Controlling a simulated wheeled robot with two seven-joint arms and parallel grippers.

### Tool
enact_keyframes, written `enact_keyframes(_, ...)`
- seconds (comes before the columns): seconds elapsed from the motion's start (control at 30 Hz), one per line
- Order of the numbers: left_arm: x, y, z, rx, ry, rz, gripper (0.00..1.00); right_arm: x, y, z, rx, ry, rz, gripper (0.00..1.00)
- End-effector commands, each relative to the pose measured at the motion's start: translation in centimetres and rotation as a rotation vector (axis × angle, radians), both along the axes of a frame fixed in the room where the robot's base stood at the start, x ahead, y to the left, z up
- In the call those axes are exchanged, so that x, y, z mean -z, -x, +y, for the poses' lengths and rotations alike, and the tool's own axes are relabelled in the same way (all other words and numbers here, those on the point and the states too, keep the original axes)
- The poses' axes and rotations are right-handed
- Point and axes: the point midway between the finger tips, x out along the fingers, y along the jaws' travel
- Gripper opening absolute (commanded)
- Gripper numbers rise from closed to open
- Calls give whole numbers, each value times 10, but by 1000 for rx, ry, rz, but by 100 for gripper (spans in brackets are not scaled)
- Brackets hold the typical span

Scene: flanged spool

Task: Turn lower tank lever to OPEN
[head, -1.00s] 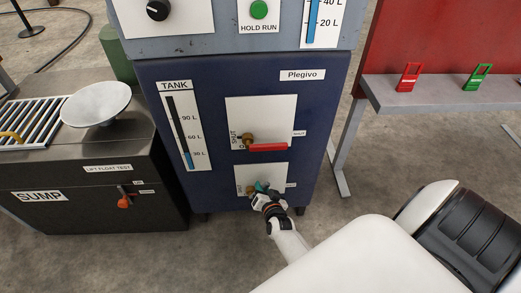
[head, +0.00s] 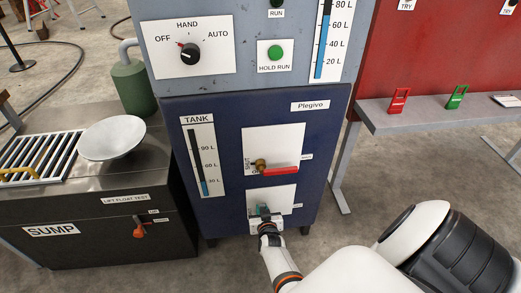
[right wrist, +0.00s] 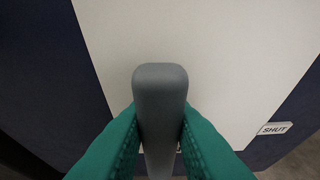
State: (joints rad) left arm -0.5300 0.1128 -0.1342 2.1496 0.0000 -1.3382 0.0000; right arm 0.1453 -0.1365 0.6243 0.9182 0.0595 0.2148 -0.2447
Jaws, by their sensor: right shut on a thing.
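The lower tank lever (right wrist: 160,90) is a grey bar in the right wrist view, standing out in front of a white plate (right wrist: 215,50). My right gripper (right wrist: 160,140) has its teal fingers on both sides of the bar, shut on it. In the head view my right gripper (head: 264,214) is at the lower white plate (head: 261,194) on the blue tank cabinet and hides most of the lever. A SHUT label (right wrist: 273,129) shows at the right of the wrist view. My left gripper is out of view.
A red upper lever (head: 281,170) lies level just above, on its own white plate (head: 275,143). The tank gauge (head: 202,160) is to the left. The dark sump box (head: 90,225) stands left, and a grey bench (head: 440,115) right.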

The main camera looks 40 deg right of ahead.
Motion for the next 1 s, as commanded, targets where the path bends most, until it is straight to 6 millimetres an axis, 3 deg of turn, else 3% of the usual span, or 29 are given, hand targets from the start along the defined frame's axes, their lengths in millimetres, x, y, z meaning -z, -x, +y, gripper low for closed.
enact_keyframes(0.57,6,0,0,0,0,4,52,1,0,1,-4,30,21,0)
enact_keyframes(0.6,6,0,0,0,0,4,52,1,0,1,-4,30,21,23)
enact_keyframes(0.7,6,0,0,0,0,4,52,1,0,0,-3,30,19,39)
enact_keyframes(1.0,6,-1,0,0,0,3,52,0,0,-1,-1,29,18,42)
